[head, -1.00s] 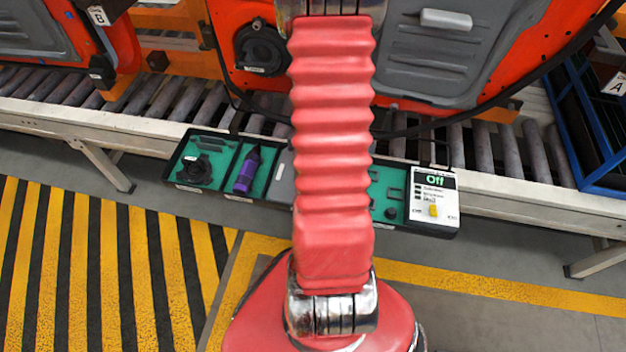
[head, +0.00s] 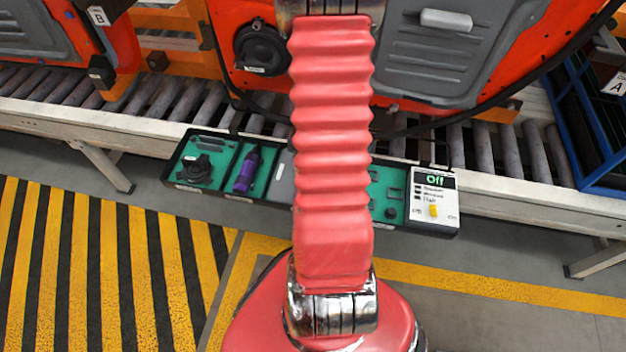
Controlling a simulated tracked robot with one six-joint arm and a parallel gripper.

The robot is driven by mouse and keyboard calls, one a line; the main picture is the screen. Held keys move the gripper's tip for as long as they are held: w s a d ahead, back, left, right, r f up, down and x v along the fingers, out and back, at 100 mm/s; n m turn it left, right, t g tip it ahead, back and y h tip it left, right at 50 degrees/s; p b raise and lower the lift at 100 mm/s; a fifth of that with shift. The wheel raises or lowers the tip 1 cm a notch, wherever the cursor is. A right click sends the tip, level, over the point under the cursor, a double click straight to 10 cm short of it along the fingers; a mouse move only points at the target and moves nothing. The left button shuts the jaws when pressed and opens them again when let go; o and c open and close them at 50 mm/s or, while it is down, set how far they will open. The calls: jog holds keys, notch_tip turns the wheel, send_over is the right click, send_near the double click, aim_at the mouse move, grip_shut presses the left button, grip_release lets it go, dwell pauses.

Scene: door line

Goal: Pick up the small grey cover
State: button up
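A grey piece (head: 283,178) shows in the tray (head: 232,201), partly hidden behind my red arm. It may be the small grey cover, but I cannot tell for sure. The tray is dark with green-lined compartments and stands in front of the conveyor. My arm rises through the middle of the head view and runs out of the top edge. My gripper is outside the picture.
The tray also holds a black round part (head: 198,169) and a purple tool (head: 246,170). A control panel reading "Off" (head: 434,199) is at its right end. Orange door panels (head: 527,55) stand over the roller conveyor (head: 150,100). A blue rack (head: 590,125) is at right.

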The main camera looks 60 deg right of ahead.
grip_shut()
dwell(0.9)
